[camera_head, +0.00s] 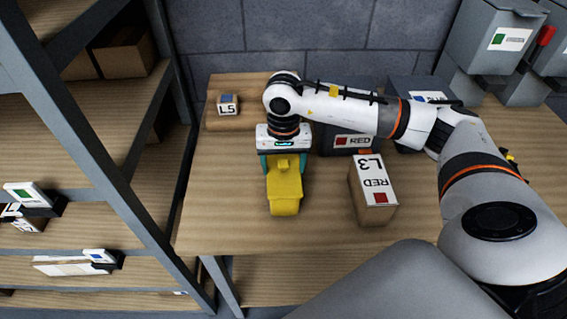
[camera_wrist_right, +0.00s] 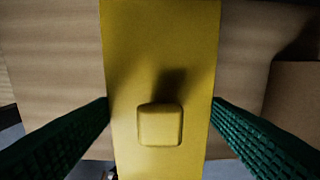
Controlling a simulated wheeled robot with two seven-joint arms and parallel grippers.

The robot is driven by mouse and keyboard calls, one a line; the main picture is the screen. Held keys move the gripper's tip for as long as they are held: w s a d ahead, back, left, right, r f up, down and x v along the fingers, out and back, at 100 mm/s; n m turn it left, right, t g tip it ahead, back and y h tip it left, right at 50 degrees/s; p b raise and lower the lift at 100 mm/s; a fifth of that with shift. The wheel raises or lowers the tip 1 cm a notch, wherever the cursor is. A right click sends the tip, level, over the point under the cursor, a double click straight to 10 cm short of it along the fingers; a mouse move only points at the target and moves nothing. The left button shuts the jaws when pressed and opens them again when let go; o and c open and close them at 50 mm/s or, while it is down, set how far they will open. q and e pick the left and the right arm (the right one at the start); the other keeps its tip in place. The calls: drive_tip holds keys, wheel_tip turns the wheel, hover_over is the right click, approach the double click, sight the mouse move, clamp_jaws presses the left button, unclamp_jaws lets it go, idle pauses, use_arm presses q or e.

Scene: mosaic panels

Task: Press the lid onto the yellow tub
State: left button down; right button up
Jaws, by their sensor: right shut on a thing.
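A yellow lid (camera_head: 284,181) with a small raised square knob is at the middle of the table, below my right gripper (camera_head: 281,158). In the right wrist view the lid (camera_wrist_right: 160,60) is a long flat panel, with its knob (camera_wrist_right: 160,125) near the lower middle. The green fingers of my right gripper (camera_wrist_right: 160,103) are at the lid's two long sides, shut on it. The yellow tub (camera_head: 285,207) appears to show at the near end, under the lid. The same colour hides the seam, so I cannot tell how they meet. My left gripper is out of view.
A box marked L3 RED (camera_head: 373,193) stands right of the lid. A dark bin marked RED (camera_head: 347,145) is behind it. A small L5 box (camera_head: 228,104) sits on a wooden block (camera_head: 215,121) at back left. A shelf rack (camera_head: 100,150) borders the left; the table's (camera_head: 225,215) front left is clear.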

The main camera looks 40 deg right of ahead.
drive_tip(key=shift+f+b, duration=0.25)
drive_tip(key=shift+b, duration=0.25)
idle(1.0)
drive_tip(key=shift+f+b, duration=0.35)
drive_tip(key=shift+b, duration=0.25)
idle(0.6)
drive_tip(key=o, duration=1)
drive_tip(key=shift+o, duration=0.6)
drive_tip(key=shift+r, duration=0.1)
drive_tip(key=shift+r+p, duration=1.65)
drive_tip(key=shift+r, duration=1.8)
